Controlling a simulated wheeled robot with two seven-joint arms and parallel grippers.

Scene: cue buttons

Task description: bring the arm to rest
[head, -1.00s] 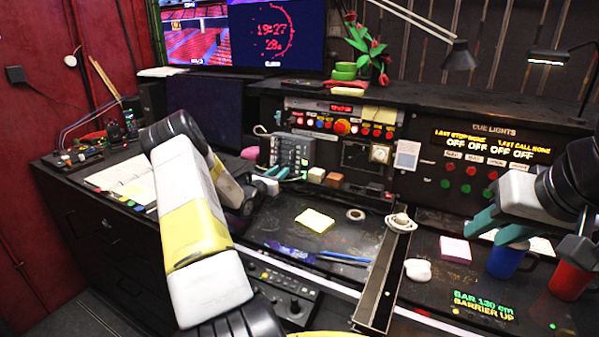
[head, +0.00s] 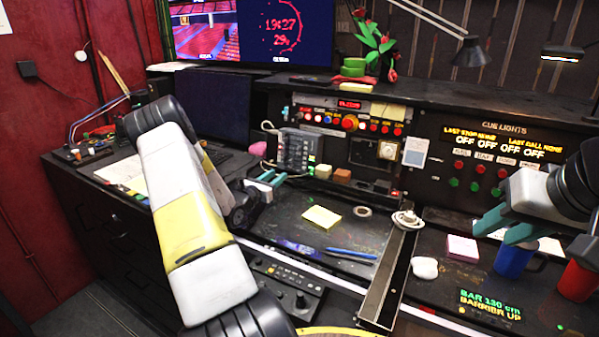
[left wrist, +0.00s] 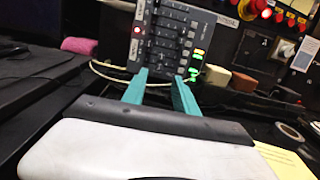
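My left arm, white and yellow, comes in from the left over the desk. Its gripper (head: 274,179) is just in front of the grey intercom box with keys (head: 296,151). In the left wrist view its two teal fingers (left wrist: 159,78) stand apart with nothing between them, below the intercom box (left wrist: 170,38). My right gripper (head: 506,226) is at the right, over the blue cup (head: 513,260). Its teal fingers are apart; whether they touch the cup cannot be told. The cue lights panel (head: 488,160), with red and green buttons, reads OFF several times.
A yellow note pad (head: 321,218), blue pens (head: 352,255) and a tape roll (head: 362,211) lie on the middle desk. A pink note block (head: 462,248), a white lump (head: 424,267) and a red cup (head: 578,281) are at the right. Monitors stand at the back left.

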